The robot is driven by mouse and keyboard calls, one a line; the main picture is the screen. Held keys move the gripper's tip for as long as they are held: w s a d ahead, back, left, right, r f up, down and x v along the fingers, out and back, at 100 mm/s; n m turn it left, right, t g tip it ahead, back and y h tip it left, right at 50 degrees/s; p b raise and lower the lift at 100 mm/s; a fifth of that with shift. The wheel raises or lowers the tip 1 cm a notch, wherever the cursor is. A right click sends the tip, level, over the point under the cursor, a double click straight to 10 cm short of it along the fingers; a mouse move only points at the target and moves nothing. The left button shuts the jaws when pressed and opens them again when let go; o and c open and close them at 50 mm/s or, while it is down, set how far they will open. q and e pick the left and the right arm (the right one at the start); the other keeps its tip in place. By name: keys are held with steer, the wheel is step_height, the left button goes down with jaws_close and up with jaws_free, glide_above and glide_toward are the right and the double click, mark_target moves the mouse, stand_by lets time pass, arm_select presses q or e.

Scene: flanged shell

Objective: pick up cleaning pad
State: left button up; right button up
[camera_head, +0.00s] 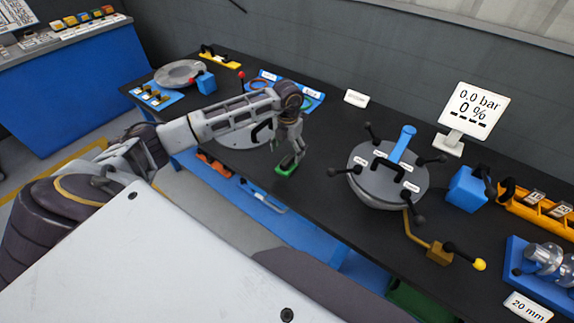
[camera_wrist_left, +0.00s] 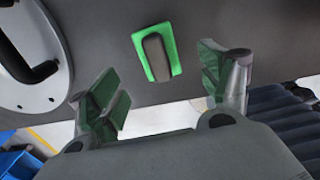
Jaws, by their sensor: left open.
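The cleaning pad (camera_head: 285,170) is a small green block with a dark grip on top, near the front edge of the black bench. In the left wrist view the green pad (camera_wrist_left: 171,70) lies flat on the dark surface, ahead of and between the fingers. My left gripper (camera_head: 291,148) is above the pad in the head view, fingers pointing down. In the left wrist view its two green-tipped fingers (camera_wrist_left: 165,95) are spread wide with nothing between them. My right gripper is not in view.
A grey round lid with a black handle (camera_wrist_left: 30,70) lies just left of the pad. The flanged shell (camera_head: 385,190) with several black-knobbed clamps stands to the right. A pressure display (camera_head: 470,112) stands behind it. Bench between pad and shell is clear.

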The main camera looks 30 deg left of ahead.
mark_target(287, 164)
arm_select(q)
steer(key=shift+f, duration=1.35)
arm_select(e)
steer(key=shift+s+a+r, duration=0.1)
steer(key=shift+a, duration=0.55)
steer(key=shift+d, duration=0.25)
